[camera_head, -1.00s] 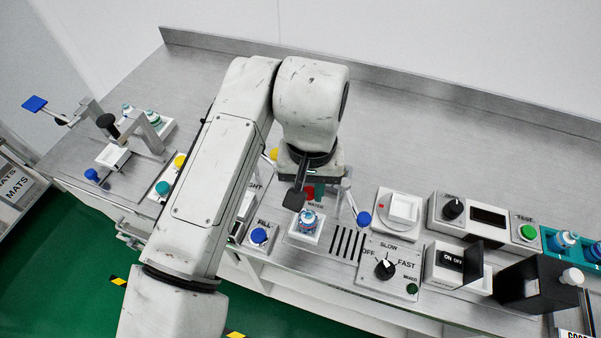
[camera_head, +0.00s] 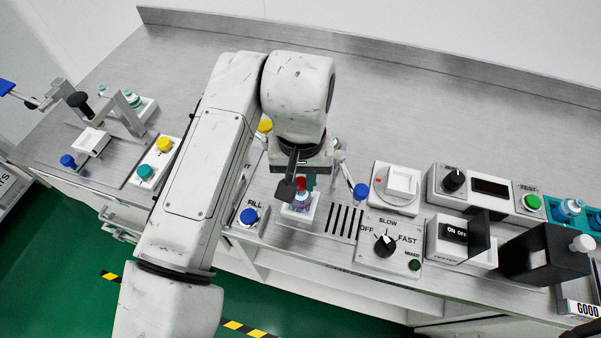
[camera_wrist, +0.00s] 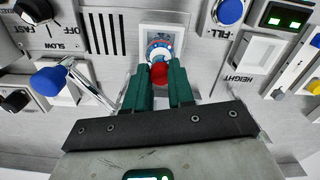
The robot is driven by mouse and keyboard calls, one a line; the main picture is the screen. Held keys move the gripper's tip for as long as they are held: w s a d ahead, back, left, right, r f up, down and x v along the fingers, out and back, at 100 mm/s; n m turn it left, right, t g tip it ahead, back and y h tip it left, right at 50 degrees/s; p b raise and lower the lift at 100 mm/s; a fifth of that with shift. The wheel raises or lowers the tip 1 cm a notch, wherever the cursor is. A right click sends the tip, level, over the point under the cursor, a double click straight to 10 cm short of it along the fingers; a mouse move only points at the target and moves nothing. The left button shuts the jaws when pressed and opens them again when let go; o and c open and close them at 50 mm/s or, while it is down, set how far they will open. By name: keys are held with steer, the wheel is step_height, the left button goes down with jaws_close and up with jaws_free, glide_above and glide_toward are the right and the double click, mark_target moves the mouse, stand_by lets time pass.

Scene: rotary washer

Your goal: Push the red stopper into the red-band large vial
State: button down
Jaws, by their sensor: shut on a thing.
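My gripper (camera_wrist: 159,90) is shut on the red stopper (camera_wrist: 159,73), held between its green fingers. The stopper also shows in the head view, just below the wrist. The red-band large vial (camera_wrist: 160,48) stands in a white square holder (camera_wrist: 173,30). In the head view the vial (camera_head: 300,201) is directly under the gripper. The stopper is at or just above the vial's mouth; I cannot tell if they touch. The fingers and stopper hide part of the vial.
A blue FILL button (camera_head: 249,216) is left of the holder (camera_head: 298,217). A blue-ended lever (camera_head: 361,191) and the mixer panel (camera_head: 380,245) are to the right. Other vials stand in a teal rack (camera_head: 556,226) at far right. Open bench lies behind the arm.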

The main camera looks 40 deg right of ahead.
steer(key=shift+s+r+p, duration=0.1)
steer(key=shift+r+p, duration=0.15)
steer(key=shift+p, duration=0.35)
stand_by(0.8)
steer(key=shift+f+b, duration=0.55)
steer(key=shift+f, duration=0.35)
stand_by(1.6)
steer(key=c, duration=0.9)
jaws_free()
step_height(320, 180, up, 11)
steer(key=shift+f, duration=0.1)
